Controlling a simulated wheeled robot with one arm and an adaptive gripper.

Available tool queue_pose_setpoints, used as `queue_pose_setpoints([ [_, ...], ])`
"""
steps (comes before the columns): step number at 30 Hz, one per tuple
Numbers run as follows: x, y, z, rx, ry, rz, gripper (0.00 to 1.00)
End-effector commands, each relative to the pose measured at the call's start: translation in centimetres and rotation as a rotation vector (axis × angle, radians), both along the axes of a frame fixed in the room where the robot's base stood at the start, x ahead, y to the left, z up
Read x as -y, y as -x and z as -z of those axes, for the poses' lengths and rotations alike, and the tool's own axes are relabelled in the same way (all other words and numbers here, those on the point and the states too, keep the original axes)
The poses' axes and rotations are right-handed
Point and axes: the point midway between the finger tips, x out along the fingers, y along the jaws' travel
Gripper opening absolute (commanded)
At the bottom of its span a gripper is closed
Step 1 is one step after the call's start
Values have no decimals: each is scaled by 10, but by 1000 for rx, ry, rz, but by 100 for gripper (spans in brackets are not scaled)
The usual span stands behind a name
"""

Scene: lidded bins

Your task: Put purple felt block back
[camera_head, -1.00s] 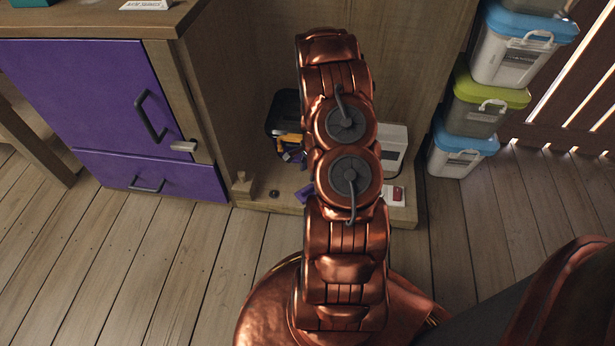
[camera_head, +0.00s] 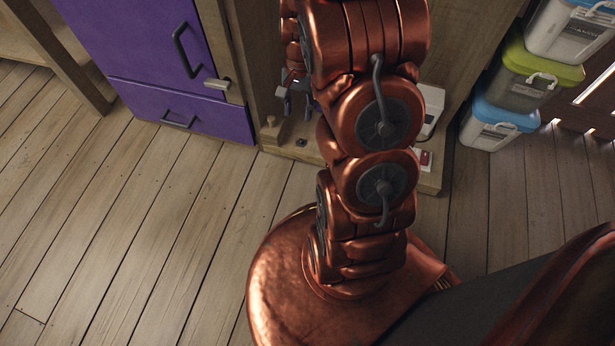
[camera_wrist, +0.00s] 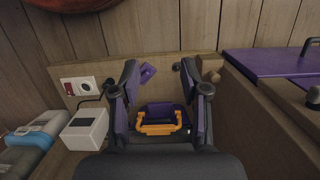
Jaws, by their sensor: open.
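A small purple block (camera_wrist: 148,72), which looks like the felt block, lies on the wooden base board near its edge in the wrist view. It is next to the tip of the left finger; I cannot see that it is touched. My gripper (camera_wrist: 159,72) is open, with a wide gap between its fingers and nothing held. In the head view my gripper (camera_head: 295,100) is partly hidden by my arm, which also hides the block. Between the fingers in the wrist view is a dark bin with an orange handle (camera_wrist: 160,129) and something purple inside.
A white box (camera_wrist: 85,128) and a wall plate with a red part (camera_wrist: 80,88) are to the left in the wrist view. A purple cabinet (camera_head: 140,60) stands left in the head view. Stacked lidded bins (camera_head: 525,75) stand right. The plank floor in front is clear.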

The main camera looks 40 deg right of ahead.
Motion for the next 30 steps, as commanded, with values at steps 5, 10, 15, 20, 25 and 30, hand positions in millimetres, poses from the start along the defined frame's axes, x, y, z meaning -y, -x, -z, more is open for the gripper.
queue_pose_setpoints([
  [5, -45, 27, -41, -7, -18, -182, 45],
  [10, -82, 60, -73, -18, -36, -355, 45],
  [15, -112, 100, -100, -34, -55, -529, 45],
  [20, -135, 143, -119, -55, -73, -693, 45],
  [25, -151, 188, -135, -72, -87, -860, 45],
  [30, -156, 220, -142, -92, -97, -975, 45],
])
